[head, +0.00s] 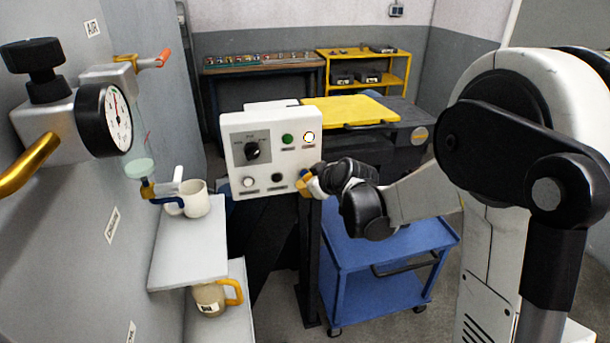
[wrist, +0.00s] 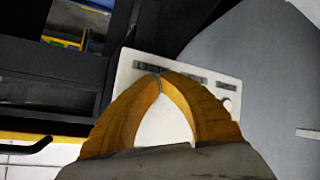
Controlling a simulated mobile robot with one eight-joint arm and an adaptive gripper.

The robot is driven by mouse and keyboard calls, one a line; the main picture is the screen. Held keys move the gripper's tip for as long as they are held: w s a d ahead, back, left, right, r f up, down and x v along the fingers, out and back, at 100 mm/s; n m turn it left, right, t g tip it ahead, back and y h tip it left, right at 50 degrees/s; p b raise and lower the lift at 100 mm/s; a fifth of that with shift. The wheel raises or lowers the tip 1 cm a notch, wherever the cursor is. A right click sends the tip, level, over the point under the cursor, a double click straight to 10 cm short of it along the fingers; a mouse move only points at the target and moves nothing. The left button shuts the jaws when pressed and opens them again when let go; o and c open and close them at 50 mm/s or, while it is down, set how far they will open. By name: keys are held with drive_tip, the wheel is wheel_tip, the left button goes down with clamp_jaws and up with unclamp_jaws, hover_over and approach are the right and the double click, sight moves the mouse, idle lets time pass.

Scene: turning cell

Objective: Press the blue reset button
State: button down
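The white control panel (head: 270,155) stands upright on a dark post. No blue button shows clearly; my gripper (head: 303,184) covers the panel's lower right corner. In the wrist view my gripper's yellow fingers (wrist: 160,76) meet at the tips in front of the panel (wrist: 127,72), with nothing seen between them. I cannot tell whether they touch it.
A blue cart (head: 385,245) stands below my arm. At left, a wall carries a gauge (head: 117,119) and valve; a white mug (head: 195,200) sits on a shelf, with a beige mug (head: 212,298) below. A yellow-topped cabinet (head: 350,110) stands behind the panel.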

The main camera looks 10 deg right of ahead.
drive_tip(key=shift+w, duration=0.4)
idle(0.3)
drive_tip(key=shift+s, duration=0.85)
drive_tip(key=shift+s, duration=2.5)
drive_tip(key=s+r+m+g+h, duration=0.1)
drive_tip(key=s+r+m, duration=0.1)
drive_tip(key=s, duration=1.2)
drive_tip(key=s+r+m+g+h, duration=0.1)
drive_tip(key=s+m, duration=0.4)
drive_tip(key=s, duration=0.8)
drive_tip(key=shift+s+d+r+g+h, duration=0.35)
drive_tip(key=shift+r+g, duration=0.15)
drive_tip(key=shift+g, duration=0.3)
